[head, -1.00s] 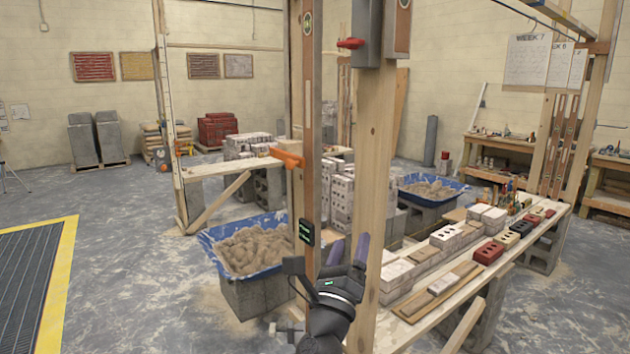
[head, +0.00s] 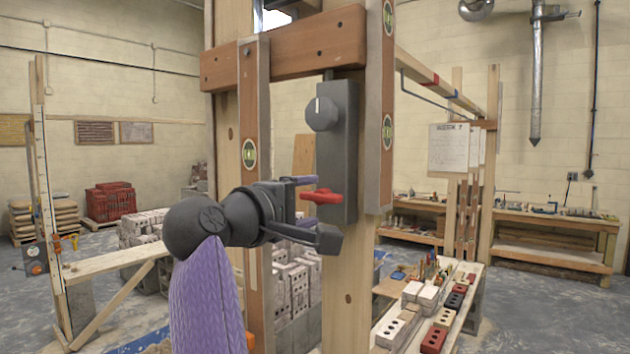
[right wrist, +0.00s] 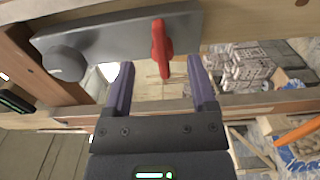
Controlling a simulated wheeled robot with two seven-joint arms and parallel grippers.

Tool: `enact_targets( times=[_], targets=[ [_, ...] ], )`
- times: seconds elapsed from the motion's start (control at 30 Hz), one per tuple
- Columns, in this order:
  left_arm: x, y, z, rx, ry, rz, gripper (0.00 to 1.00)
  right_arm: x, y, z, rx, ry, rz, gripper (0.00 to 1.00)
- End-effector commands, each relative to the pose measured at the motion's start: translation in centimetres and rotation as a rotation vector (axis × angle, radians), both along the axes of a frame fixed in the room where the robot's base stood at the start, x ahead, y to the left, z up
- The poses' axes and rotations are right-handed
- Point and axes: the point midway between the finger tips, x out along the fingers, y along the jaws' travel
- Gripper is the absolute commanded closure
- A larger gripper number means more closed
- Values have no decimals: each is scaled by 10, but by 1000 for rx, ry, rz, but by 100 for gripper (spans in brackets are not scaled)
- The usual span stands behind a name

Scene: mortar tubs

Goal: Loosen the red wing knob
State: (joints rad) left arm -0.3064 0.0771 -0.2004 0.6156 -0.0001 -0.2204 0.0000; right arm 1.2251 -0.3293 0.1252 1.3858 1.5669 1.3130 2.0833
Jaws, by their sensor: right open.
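The red wing knob (head: 322,197) sits on the lower part of a dark grey box (head: 337,150) fixed to a wooden post. A round grey dial (head: 322,114) is above it on the same box. My right gripper (head: 312,204) is at the knob's height in the head view, its fingers close to the knob. In the right wrist view the red wing knob (right wrist: 162,50) lies ahead, between the lines of the two purple fingers of my right gripper (right wrist: 158,75). The jaws are open with nothing between them. I cannot tell whether a finger touches the knob. My left gripper is not in view.
A wooden crosspiece (head: 285,50) and spirit levels (head: 387,110) surround the box. A bench with bricks (head: 433,340) stands at the lower right, and stacked blocks (head: 290,290) are behind the post. Open floor shows at the left.

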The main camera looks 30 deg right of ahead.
Motion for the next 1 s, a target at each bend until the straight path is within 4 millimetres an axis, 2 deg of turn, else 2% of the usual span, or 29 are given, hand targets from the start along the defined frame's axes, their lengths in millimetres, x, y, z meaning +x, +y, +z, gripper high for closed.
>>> enact_targets(
  times=[0.03, 0.2, 0.5, 0.83, 1.0],
  targets=[
    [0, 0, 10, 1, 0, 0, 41, 4, -11, 5, -2, 3, -5, 27],
    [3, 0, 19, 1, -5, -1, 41, 13, -32, 2, -2, 3, -2, 27],
    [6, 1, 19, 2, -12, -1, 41, 15, -35, -1, -3, 3, 0, 29],
    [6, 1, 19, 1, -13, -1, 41, 15, -35, -1, -3, 4, -1, 99],
    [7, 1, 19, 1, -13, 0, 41, 15, -35, -1, -3, 5, -1, 100]
  ],
)
